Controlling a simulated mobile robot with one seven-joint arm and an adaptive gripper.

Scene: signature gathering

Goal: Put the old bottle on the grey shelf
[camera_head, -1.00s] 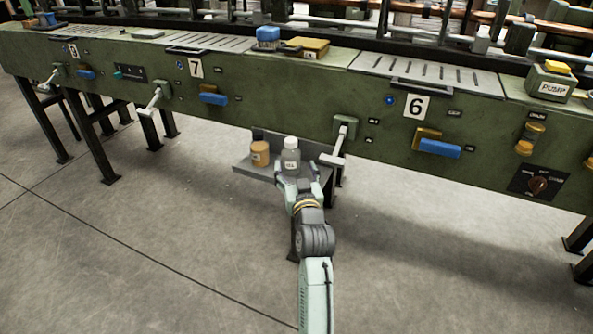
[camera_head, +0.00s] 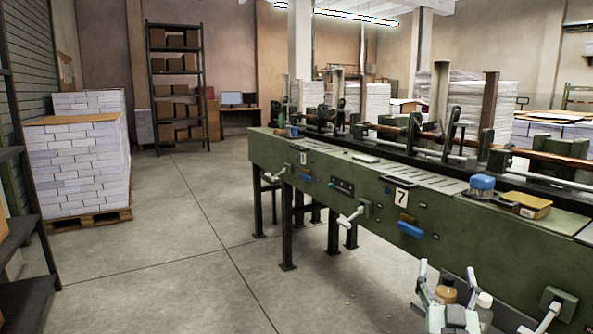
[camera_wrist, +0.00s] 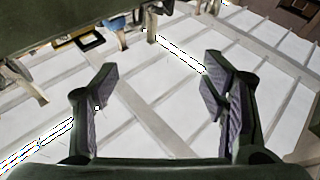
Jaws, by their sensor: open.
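My gripper (camera_head: 446,270) is at the bottom right of the head view, fingers pointing up. In the wrist view my gripper (camera_wrist: 160,88) is open, with nothing between the fingers. An amber jar (camera_head: 446,290) and a pale bottle with a white cap (camera_head: 485,300) show beside and behind the fingers. They stand at a small grey shelf (camera_head: 508,318) below the green machine, partly hidden by my gripper. I cannot tell which one is the old bottle.
The long green machine (camera_head: 375,205) carries a blue container (camera_head: 482,183) and a yellow box (camera_head: 528,204). White handles (camera_head: 350,217) jut from its front. A paper stack on a pallet (camera_head: 80,165) and dark shelving (camera_head: 176,85) stand left. The floor between is clear.

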